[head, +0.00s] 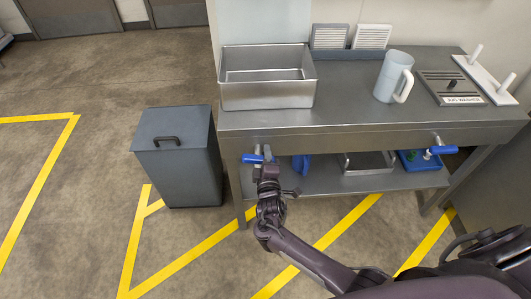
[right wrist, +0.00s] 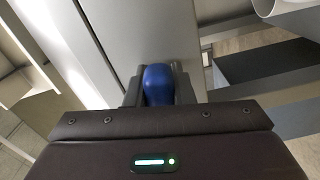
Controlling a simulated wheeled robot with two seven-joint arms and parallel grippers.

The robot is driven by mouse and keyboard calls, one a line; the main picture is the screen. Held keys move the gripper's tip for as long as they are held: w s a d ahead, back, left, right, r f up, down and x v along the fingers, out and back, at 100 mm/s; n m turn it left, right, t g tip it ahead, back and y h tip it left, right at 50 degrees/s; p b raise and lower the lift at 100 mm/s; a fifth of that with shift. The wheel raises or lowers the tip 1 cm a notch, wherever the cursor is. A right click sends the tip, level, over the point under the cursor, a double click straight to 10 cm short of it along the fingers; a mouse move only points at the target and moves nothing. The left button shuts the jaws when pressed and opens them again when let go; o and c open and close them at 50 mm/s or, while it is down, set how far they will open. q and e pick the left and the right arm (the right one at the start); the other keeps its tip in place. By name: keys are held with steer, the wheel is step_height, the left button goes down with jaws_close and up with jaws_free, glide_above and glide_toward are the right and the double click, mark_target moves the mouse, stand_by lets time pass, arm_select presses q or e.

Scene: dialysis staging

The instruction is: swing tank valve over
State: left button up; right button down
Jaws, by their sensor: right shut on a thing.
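A valve with a blue lever handle (head: 251,158) is at the left front edge of the steel table, below the open metal tank (head: 267,91). My right gripper (head: 267,166) is at this handle, shut on it. In the right wrist view, the rounded blue handle (right wrist: 158,84) sits between the two dark fingers, close against a grey metal surface. The gripper hides part of the handle and the valve stem. A second valve with a blue handle (head: 444,150) is on the right front of the table, apart from the gripper. My left gripper is not in view.
The steel table (head: 345,118) carries a white jug (head: 393,76), two white filter-like blocks and a rack at right. A lower shelf (head: 345,183) holds a metal tray and blue items. A grey lidded bin (head: 180,172) stands left. Yellow lines mark the open floor.

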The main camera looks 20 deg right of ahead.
steer(key=shift+r+n+p, duration=0.25)
steer(key=shift+n+p, duration=0.3)
steer(key=shift+n, duration=0.55)
steer(key=c, duration=1.2)
jaws_free()
steer(key=shift+c, duration=0.2)
steer(key=v, duration=0.8)
steer(key=shift+p, duration=0.3)
